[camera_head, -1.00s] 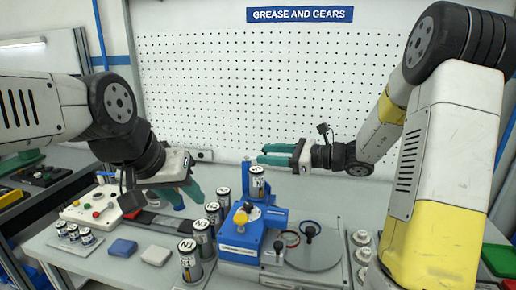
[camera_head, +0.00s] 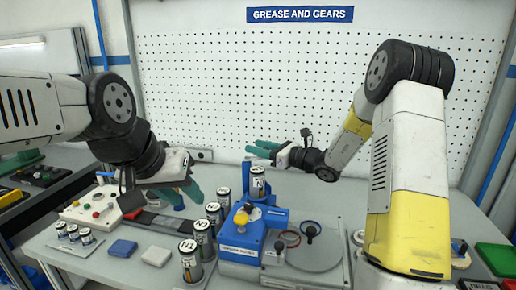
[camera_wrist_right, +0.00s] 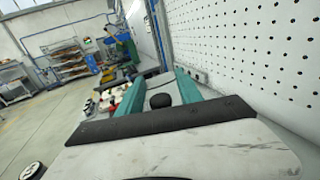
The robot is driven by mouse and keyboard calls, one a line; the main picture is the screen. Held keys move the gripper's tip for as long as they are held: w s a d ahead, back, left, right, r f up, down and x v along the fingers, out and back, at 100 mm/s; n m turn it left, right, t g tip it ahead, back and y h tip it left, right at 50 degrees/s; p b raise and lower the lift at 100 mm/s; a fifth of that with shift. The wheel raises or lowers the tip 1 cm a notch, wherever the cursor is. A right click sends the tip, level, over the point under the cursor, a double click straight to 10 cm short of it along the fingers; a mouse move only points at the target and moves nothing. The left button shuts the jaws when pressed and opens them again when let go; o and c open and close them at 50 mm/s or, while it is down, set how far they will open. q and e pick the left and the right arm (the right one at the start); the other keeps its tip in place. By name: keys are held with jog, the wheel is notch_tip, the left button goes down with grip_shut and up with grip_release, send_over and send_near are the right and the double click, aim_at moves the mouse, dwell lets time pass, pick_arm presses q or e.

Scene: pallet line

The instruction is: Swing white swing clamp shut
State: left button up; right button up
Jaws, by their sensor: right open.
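A blue fixture (camera_head: 240,236) stands at the middle of the bench with a labelled can (camera_head: 258,181) upright at its back. My left gripper (camera_head: 184,198) is open, left of the fixture.
Several labelled cans (camera_head: 203,236) stand left of the fixture. A grey round plate (camera_head: 314,252) with a black knob lies to its right. A button box (camera_head: 92,212), a blue block (camera_head: 122,248) and a white block (camera_head: 156,256) lie at the left. A pegboard (camera_head: 270,90) closes off the back.

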grip_shut()
dwell(1.4)
